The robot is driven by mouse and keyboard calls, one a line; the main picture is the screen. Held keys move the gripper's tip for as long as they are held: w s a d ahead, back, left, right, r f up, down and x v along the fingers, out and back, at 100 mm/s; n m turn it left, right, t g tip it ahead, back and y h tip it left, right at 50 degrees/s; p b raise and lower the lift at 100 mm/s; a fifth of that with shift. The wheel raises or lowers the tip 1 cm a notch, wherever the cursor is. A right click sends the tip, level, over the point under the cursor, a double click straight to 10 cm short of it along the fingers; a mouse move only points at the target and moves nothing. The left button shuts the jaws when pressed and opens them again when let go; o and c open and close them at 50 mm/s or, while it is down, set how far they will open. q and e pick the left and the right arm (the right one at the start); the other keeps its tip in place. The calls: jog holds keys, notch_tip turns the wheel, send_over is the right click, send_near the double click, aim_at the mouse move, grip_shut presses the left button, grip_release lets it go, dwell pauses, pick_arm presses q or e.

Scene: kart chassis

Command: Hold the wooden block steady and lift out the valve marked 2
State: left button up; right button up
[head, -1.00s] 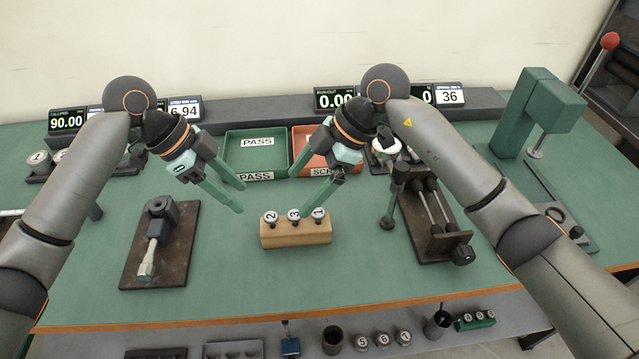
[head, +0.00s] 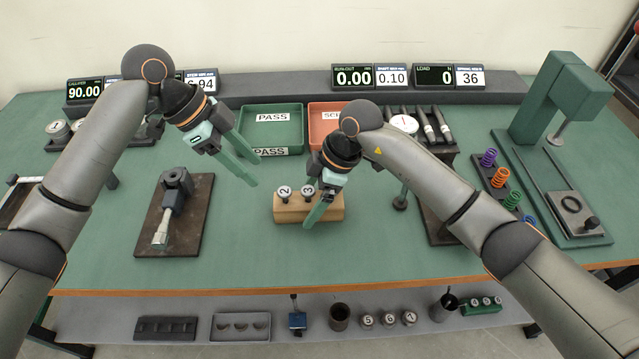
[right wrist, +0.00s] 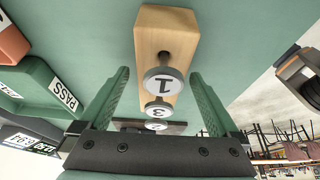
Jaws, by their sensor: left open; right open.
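The wooden block (head: 292,212) lies on the green bench, with upright round-headed valves in a row. The valve marked 2 (head: 284,192) is at its left end and the valve marked 3 (head: 308,191) is in the middle. The valve marked 1 (right wrist: 163,84) shows in the right wrist view, between the open fingers of my right gripper (right wrist: 160,74); that gripper hides it in the head view. I cannot tell if the fingers touch anything. My left gripper (head: 253,171) is open and empty, above and left of the block.
A green PASS tray (head: 303,129) and a red tray (head: 330,109) stand behind the block. A dark fixture plate (head: 195,225) lies to the left, and coloured springs (head: 498,177) stand to the right. Bench space in front of the block is clear.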

jog(key=shift+a+f, duration=0.25)
jog(key=shift+f, duration=0.3)
grip_shut()
dwell(0.5)
dwell(0.4)
